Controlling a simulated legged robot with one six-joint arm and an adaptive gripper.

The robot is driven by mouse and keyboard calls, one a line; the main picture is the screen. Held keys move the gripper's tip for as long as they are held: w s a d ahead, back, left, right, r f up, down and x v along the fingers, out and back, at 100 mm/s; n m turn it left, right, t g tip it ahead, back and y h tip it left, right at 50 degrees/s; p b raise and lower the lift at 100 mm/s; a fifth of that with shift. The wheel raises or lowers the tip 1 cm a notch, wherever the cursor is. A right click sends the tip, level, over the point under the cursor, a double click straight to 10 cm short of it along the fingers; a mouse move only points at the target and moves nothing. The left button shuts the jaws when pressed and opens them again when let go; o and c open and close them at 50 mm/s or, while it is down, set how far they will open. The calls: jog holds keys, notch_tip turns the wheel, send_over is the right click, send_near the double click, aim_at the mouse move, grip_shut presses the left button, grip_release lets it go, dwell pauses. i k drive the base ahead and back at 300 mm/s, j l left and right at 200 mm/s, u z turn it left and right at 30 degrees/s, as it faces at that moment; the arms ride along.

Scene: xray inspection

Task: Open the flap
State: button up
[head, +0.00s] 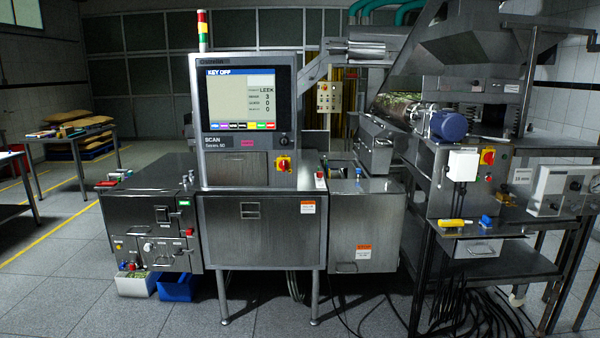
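A grey metal X-ray scanner (250,120) stands in the middle of the head view, with a lit screen (240,98) reading "KEY OFF". Several panels could be the flap, and I cannot tell which one is meant. A wide front panel (285,240) with a small recessed latch (250,210) sits below the screen housing and looks shut. A smaller panel (235,166) under the screen is shut. My gripper is not in view.
A control box (150,228) with knobs and buttons is at the left, above a white bin (135,285) and a blue bin (178,288). A workbench (490,245) with a blue motor (448,126) stands right. Cables lie beneath it. The front floor (100,310) is mostly clear.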

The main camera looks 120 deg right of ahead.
aim_at(223, 168)
jog(key=z, duration=3.6)
jog(key=i+l+z, duration=0.1)
jog(key=i, duration=1.25)
jog(key=i+l+z, duration=0.1)
jog(key=i, duration=1.25)
